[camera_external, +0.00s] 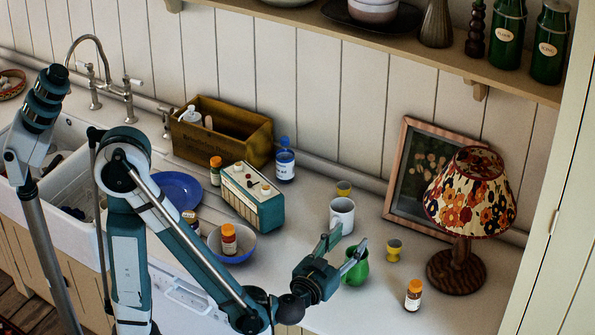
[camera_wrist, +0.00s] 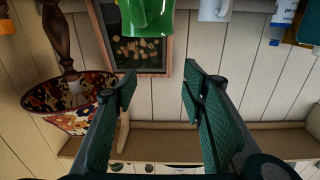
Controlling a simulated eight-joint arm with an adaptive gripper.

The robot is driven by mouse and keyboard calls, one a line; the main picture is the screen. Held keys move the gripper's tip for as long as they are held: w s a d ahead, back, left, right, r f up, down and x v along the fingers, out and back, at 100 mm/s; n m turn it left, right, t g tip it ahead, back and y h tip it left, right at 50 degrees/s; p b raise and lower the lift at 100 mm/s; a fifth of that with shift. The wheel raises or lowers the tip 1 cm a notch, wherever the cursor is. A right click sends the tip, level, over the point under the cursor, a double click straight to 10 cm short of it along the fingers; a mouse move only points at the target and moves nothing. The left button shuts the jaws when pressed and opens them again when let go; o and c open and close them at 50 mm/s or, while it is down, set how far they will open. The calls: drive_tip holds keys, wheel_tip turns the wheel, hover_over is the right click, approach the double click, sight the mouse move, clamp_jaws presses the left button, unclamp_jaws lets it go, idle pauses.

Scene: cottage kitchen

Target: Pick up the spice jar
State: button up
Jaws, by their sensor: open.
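Several spice jars with orange caps and pale labels are in the external view. One spice jar (camera_external: 413,296) stands upright on the counter at the right front, another (camera_external: 229,240) is in the blue bowl, another (camera_external: 215,172) stands by the radio, and one (camera_external: 190,218) is partly hidden behind my arm. I cannot tell which one the task means. My gripper (camera_external: 345,250) is open and empty above the counter, left of the right-front jar and beside a green jug (camera_external: 357,268). In the wrist view my gripper (camera_wrist: 158,86) shows both fingers apart with nothing between them.
A white mug (camera_external: 342,214), a yellow egg cup (camera_external: 393,250) and a lamp (camera_external: 457,262) stand near the gripper. A blue bowl (camera_external: 243,250), a radio (camera_external: 262,208) and a wooden crate (camera_external: 245,147) are further left. A shelf (camera_external: 400,45) overhangs the back.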

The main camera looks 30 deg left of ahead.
drive_tip(key=s+d+m+g+h, duration=0.3)
drive_tip(key=s+d+m+h, duration=0.45)
drive_tip(key=d, duration=0.75)
drive_tip(key=n+h, duration=0.2)
approach(410, 286)
drive_tip(key=shift+s+d+r+m, duration=0.2)
drive_tip(key=shift+m, duration=0.05)
drive_tip(key=p+x, duration=0.1)
drive_tip(key=x, duration=0.6)
drive_tip(key=shift+a, duration=0.1)
idle(0.3)
drive_tip(key=shift+f+x, duration=0.2)
drive_tip(key=shift+x, duration=1.6)
drive_tip(key=shift+b+x, duration=0.35)
drive_tip(key=shift+x, duration=0.4)
